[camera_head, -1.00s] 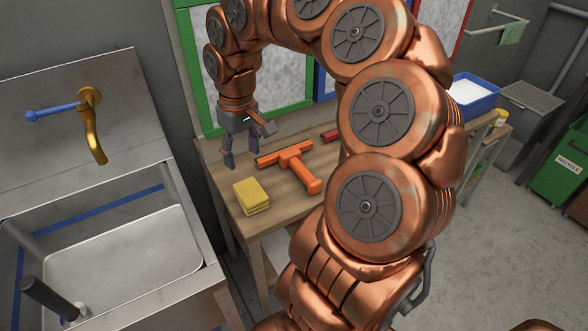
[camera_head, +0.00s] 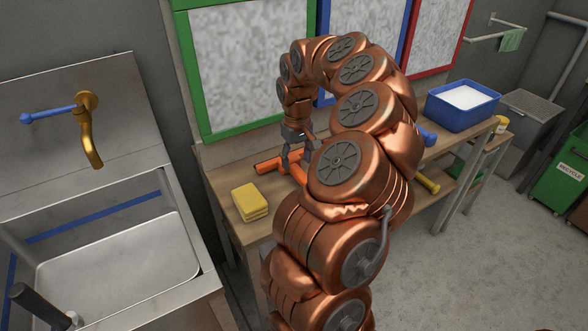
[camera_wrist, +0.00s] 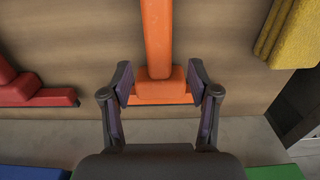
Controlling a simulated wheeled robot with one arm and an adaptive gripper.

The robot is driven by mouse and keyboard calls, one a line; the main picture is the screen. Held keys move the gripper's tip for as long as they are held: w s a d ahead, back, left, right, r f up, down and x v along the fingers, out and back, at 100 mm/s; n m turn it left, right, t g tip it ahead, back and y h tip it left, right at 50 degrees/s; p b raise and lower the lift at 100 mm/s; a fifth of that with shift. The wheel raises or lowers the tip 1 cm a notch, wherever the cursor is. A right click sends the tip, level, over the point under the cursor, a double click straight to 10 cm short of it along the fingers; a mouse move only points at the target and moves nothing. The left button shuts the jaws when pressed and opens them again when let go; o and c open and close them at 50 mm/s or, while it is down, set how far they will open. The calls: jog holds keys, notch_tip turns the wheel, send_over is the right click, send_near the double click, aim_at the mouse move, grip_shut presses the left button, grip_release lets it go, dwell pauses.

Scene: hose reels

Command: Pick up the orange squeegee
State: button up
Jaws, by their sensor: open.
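The orange squeegee (camera_head: 267,167) lies on the wooden table, partly hidden behind my arm in the head view. In the wrist view its handle (camera_wrist: 156,40) runs up from a wider orange part (camera_wrist: 160,86) that sits between my fingers. My gripper (camera_head: 297,166) is open, low over the table at the squeegee. In the wrist view the fingers of my gripper (camera_wrist: 159,88) stand on either side of the orange part, with a small gap visible on at least the left. I cannot tell whether they touch it.
A red tool (camera_wrist: 32,88) lies on the other side in the wrist view. Framed panels stand behind the table. A blue tub (camera_head: 462,105) is at right, a metal sink (camera_head: 120,262) at left.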

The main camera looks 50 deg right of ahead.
aim_at(297, 168)
notch_tip(297, 168, down, 4)
jog(key=shift+f+p, duration=0.1)
jog(key=shift+p, duration=0.25)
grip_shut()
dwell(0.4)
